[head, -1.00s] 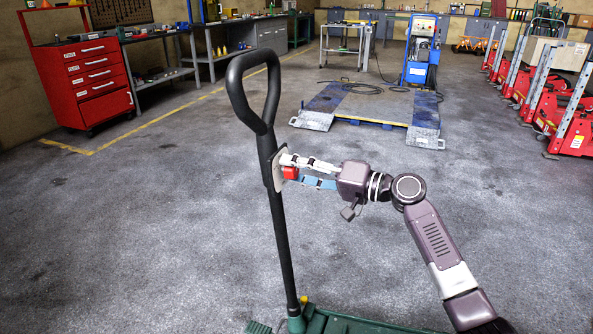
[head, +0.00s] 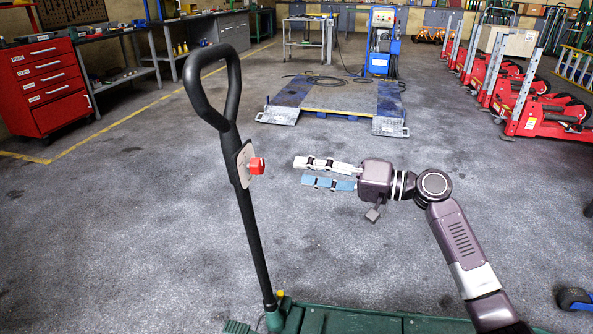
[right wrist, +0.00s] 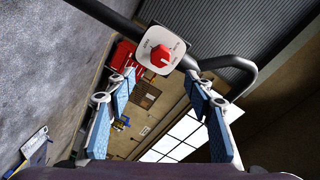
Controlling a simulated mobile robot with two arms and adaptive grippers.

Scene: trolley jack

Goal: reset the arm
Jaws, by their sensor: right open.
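The trolley jack's black handle (head: 253,225) rises from its green base (head: 340,320) and ends in a loop grip. A pale plate (head: 243,165) with a red knob (head: 257,166) is fixed on the handle's upper shaft. The red knob also shows in the right wrist view (right wrist: 160,56), on a white plate with small lettering I cannot read. My right gripper (head: 299,172) is open and empty, to the right of the knob and apart from it, its fingers pointing toward it. My left gripper is not in view.
A blue and grey lift platform (head: 335,98) stands behind on the floor. A red tool cabinet (head: 45,85) is at the left, and several red jacks (head: 540,110) line the right. The floor around the handle is mostly clear.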

